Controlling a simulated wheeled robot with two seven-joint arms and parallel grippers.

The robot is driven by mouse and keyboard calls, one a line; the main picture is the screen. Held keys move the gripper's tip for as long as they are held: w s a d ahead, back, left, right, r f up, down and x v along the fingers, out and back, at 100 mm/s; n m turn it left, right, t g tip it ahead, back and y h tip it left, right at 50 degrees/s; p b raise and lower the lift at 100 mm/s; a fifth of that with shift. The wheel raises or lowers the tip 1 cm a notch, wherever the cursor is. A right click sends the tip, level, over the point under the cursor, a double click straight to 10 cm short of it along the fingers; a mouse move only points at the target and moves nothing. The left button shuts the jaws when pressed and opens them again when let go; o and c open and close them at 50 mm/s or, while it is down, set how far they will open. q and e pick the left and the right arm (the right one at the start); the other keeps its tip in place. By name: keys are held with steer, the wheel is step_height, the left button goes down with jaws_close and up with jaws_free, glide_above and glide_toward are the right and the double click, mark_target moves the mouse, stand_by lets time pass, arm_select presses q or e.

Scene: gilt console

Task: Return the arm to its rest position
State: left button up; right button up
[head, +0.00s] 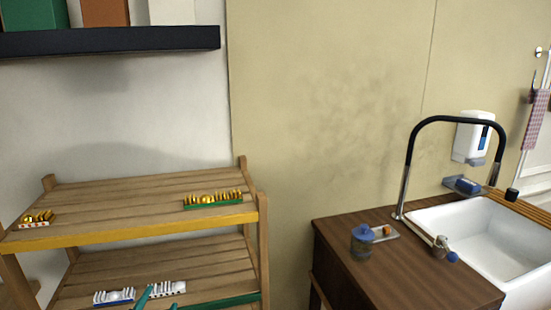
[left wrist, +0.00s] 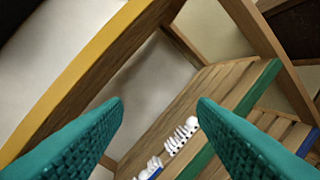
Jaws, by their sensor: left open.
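My left gripper (head: 159,302) shows only by its teal fingertips at the bottom edge of the head view, in front of the lower shelf (head: 200,262). In the left wrist view its two teal fingers (left wrist: 160,103) stand wide apart with nothing between them. Ahead of them are a row of white pieces (left wrist: 181,137) and a second white set on a blue base (left wrist: 152,168), both on the lower shelf. The rest of the left arm is hidden. My right gripper is not in view.
The upper shelf (head: 130,200), with a yellow front edge, holds gold pieces on a green base (head: 213,200) and a small gold set (head: 38,219). A dark wall shelf (head: 110,40) hangs above. A brown counter (head: 345,235) with a white sink (head: 480,235) stands at right.

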arm_select(q)
steer(key=s+d+f+n+g, duration=0.1)
steer(key=s+f+n+g, duration=0.1)
steer(key=s+f+g, duration=0.55)
steer(key=s+d+f+n+g+h, duration=0.15)
steer(key=s+f, duration=0.25)
steer(key=s, duration=0.6)
steer(key=s+d+f+n+g, duration=0.1)
steer(key=s+f+n+g, duration=0.2)
steer(key=s+f+g, duration=0.45)
step_height(320, 180, down, 26)
steer(key=s+t, duration=0.1)
steer(key=s, duration=0.2)
steer(key=s+a+f, duration=0.3)
steer(key=s+f, duration=1.2)
steer(key=shift+s+g, duration=0.35)
steer(key=shift+g, duration=0.1)
steer(key=shift+a+y, duration=0.1)
steer(key=shift+y, duration=0.15)
